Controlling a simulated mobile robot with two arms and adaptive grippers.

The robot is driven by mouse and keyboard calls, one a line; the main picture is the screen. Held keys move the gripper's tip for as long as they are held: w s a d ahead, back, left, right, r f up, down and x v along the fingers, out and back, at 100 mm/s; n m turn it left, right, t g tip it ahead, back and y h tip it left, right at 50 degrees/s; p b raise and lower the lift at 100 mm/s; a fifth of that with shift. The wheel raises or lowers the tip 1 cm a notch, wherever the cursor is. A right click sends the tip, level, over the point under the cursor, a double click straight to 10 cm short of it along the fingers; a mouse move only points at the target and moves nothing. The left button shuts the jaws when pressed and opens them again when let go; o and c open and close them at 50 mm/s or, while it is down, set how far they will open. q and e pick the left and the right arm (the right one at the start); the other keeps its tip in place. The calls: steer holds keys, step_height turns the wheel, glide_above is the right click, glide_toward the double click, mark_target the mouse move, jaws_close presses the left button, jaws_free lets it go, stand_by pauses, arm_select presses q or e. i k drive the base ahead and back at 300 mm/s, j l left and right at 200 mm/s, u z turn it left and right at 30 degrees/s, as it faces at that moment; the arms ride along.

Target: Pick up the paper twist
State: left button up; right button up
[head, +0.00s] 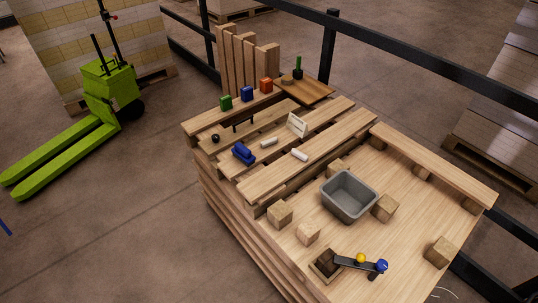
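Two small pale rolls lie on the slatted pallet top. One is a cream roll (269,143) on the middle slat. The other is a white roll (299,155) on the nearer slat, to its right. Either could be the paper twist; they are too small to tell which. Both lie on their sides with nothing touching them. Neither of my grippers is in the head view.
A blue bundle (243,153) and white stand (297,125) are near the rolls. Green (226,102), blue (247,94) and orange (265,85) blocks line the back. A grey bin (349,214) stands among wooden blocks on the right.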

mark_target(267, 143)
steer(key=i+j, duration=0.55)
steer(key=j, duration=0.3)
steer(key=i+j, duration=0.55)
steer(key=j, duration=0.25)
steer(key=i+z, duration=0.05)
